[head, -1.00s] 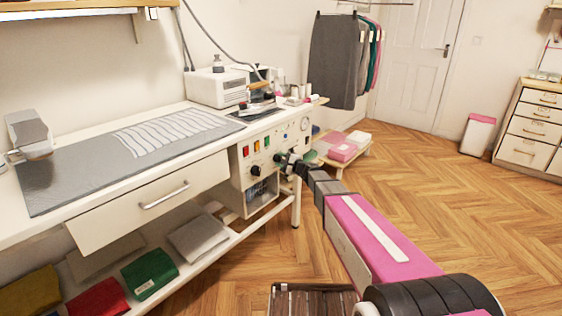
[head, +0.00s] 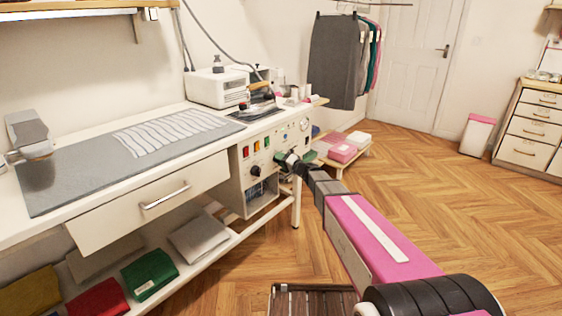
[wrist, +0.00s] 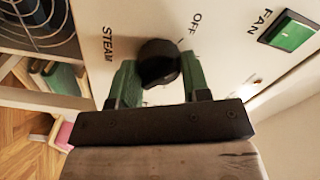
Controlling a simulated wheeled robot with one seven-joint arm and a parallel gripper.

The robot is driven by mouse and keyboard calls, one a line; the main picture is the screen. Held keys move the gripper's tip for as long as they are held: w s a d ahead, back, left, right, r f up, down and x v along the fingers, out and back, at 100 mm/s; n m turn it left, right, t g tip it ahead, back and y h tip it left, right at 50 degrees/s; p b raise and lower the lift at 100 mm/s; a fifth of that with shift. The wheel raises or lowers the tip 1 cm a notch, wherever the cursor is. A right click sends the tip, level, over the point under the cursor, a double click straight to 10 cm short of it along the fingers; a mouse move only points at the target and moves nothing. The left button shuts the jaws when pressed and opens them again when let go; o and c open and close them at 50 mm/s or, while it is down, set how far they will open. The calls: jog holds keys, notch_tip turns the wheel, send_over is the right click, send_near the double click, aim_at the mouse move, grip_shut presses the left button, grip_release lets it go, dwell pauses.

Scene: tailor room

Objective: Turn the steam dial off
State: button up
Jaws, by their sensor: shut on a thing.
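The steam dial (wrist: 158,60) is a round black knob on the pale control panel, between the printed words STEAM and OFF in the wrist view. My gripper (wrist: 160,82) has its two green fingers on either side of the dial, shut on it. In the head view my gripper (head: 284,158) is at the right part of the panel and hides the dial. I cannot make out which way the dial points.
A green switch (wrist: 291,34) marked FAN is to the right in the wrist view. Another black knob (head: 255,171) and coloured switches are on the panel left of my gripper. A white drawer (head: 150,198) sticks out further left. The wooden floor (head: 440,180) to the right is clear.

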jog(key=shift+s+n, duration=0.1)
jog(key=shift+n, duration=0.5)
jog(key=o, duration=0.9)
jog(key=v, duration=1)
jog(key=shift+s+d, duration=0.25)
jog(key=shift+d, duration=0.05)
